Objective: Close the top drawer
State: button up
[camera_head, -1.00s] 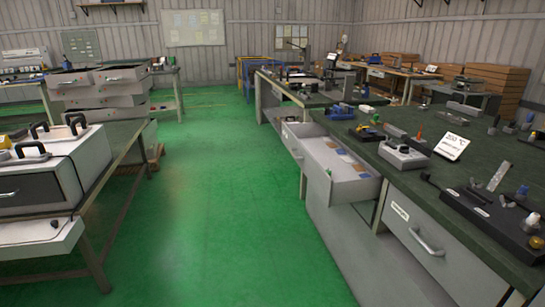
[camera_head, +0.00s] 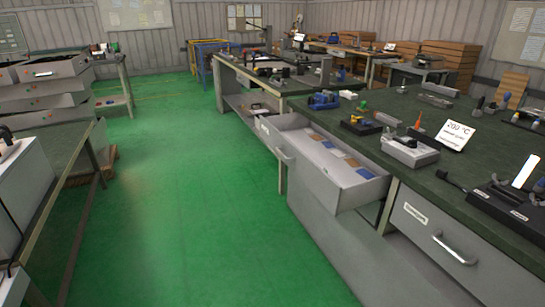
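The open drawer (camera_head: 345,193) is a light grey box pulled out from under the right-hand workbench, over the green floor. Its front faces left and carries a handle (camera_head: 285,156). Small blue, white and tan items lie inside it. A second drawer (camera_head: 440,235), labelled and with a silver handle, is shut flush in the same bench, nearer to me. A grey lower cabinet body (camera_head: 345,250) lies below the open drawer. My gripper is not in view.
The dark green benchtop (camera_head: 400,105) holds tools, a grey device (camera_head: 410,152) and a "200 °C" sign (camera_head: 455,135). Another bench (camera_head: 65,160) stands at left, with stacked grey drawers behind it. The green floor aisle (camera_head: 180,190) between the benches is clear.

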aim_at(353, 181)
jog(key=i+l, duration=0.15)
jog(key=i, duration=0.2)
jog(key=i+l+u, duration=0.1)
jog(key=i, duration=0.2)
jog(key=i+j, duration=0.15)
jog(key=i, duration=0.25)
jog(key=i+j, duration=0.1)
jog(key=i, duration=0.3)
jog(key=i+j+z, duration=0.1)
jog(key=i, duration=0.3)
